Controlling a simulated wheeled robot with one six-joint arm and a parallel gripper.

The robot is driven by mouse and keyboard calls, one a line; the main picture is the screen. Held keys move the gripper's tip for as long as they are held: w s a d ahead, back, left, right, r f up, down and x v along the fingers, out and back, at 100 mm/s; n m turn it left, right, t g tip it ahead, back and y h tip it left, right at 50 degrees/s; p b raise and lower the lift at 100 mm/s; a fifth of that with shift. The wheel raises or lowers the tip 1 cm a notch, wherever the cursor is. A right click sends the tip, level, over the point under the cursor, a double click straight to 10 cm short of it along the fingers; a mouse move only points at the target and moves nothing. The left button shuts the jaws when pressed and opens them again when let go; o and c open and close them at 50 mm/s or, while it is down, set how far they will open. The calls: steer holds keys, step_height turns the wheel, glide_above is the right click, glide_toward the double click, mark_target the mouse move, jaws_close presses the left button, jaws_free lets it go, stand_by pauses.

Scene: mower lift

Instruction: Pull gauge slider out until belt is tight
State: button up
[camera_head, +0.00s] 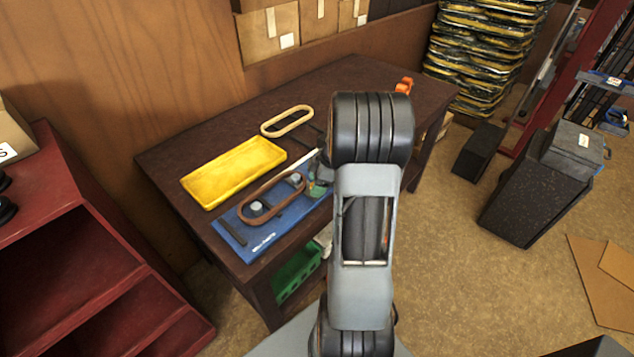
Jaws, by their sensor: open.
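A blue board (293,222) lies on the dark table near its front edge. A brown belt (247,196) loops around two grey pulleys on it, the left pulley (257,207) and the right pulley (296,181). I cannot tell how tight the belt is. A thin pale bar (300,161) runs along the belt's far side. A small green and grey part (319,186) shows at the board's right end, partly behind my arm; I cannot tell whether it is the gauge slider. My arm hides the area to its right, and I cannot make out my gripper.
A yellow tray (233,171) lies behind the board, and a loose tan belt (287,120) lies beyond it. A small orange object (404,86) sits at the table's far right corner. A red shelf unit (75,262) stands at left. Dark boxes (527,198) stand at right.

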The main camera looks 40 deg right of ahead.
stand_by(0.3)
jaws_close()
steer(key=shift+w+f, duration=0.1)
